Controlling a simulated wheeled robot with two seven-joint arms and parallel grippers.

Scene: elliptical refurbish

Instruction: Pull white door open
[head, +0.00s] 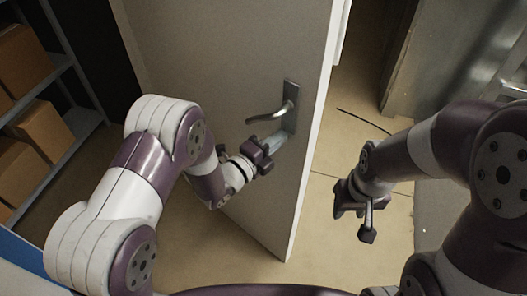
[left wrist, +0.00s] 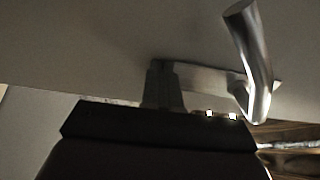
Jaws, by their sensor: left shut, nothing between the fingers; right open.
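The white door (head: 225,70) stands ajar in the head view, its free edge on the right clear of any frame. Its metal lever handle (head: 270,114) sits on an upright plate near that edge. In the left wrist view the handle (left wrist: 250,62) is at the upper right. My left gripper (head: 268,148) is shut and empty, just below the lever, close to the door face. Its fingers (left wrist: 163,88) are together beside the handle plate; whether they touch the door I cannot tell. My right gripper (head: 360,220) is open and empty, right of the door edge, over the floor.
Grey shelves with cardboard boxes (head: 38,130) stand at the left. A grey metal cabinet (head: 440,60) stands at the upper right. A dark cable (head: 362,119) lies on the tiled floor beyond the door edge.

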